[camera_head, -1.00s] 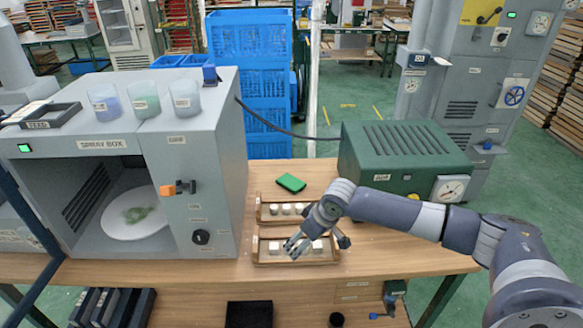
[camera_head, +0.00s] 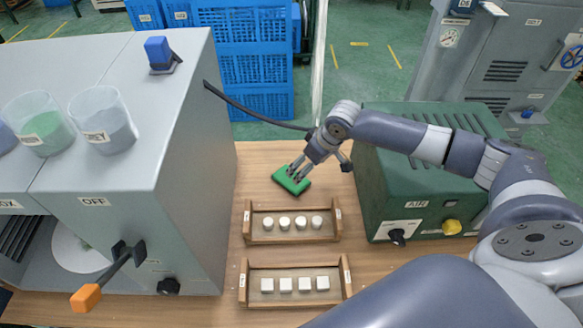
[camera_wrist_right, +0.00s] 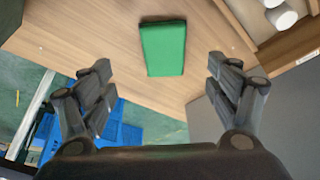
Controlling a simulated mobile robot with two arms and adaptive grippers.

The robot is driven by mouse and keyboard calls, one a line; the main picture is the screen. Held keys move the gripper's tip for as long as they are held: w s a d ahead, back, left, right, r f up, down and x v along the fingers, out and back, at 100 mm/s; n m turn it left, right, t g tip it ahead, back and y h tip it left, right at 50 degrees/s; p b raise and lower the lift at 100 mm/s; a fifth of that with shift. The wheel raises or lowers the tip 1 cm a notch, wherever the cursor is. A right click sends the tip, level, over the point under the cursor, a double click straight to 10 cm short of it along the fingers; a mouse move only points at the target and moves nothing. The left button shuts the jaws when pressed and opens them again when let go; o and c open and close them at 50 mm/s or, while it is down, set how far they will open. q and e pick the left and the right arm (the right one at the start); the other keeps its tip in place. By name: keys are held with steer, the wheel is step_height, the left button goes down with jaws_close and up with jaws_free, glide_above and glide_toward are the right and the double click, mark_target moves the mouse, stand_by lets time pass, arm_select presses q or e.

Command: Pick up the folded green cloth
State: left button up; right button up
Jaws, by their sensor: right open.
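The folded green cloth (camera_head: 291,181) lies flat on the wooden table behind the two wooden trays. In the right wrist view the cloth (camera_wrist_right: 163,48) lies ahead of the fingertips, between their lines. My right gripper (camera_head: 297,172) is above the cloth in the head view, its fingers pointing down and partly covering it. In the right wrist view my right gripper (camera_wrist_right: 165,70) is open and empty, with a clear gap between its fingers. My left gripper is not in view.
A wooden tray (camera_head: 246,233) with white round pieces stands in front of the cloth, and another tray (camera_head: 245,290) with white square pieces is nearer. The grey spray box (camera_head: 190,150) is at left. The green air unit (camera_head: 400,180) is at right. A black hose (camera_head: 250,112) runs behind.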

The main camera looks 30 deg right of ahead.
mark_target(301, 184)
steer(key=x, duration=0.3)
steer(key=shift+s+a+f+p, duration=0.1)
steer(key=shift+a+f+p, duration=0.2)
steer(key=shift+a+f, duration=0.1)
steer(key=shift+w+d+f, duration=0.1)
steer(key=shift+w+f, duration=0.1)
steer(key=shift+f, duration=0.15)
steer(key=shift+w+f, duration=0.1)
steer(key=shift+f, duration=0.1)
steer(key=shift+p+x, duration=0.55)
steer(key=shift+x, duration=1.3)
steer(key=shift+w+f, duration=0.25)
steer(key=shift+f, duration=0.3)
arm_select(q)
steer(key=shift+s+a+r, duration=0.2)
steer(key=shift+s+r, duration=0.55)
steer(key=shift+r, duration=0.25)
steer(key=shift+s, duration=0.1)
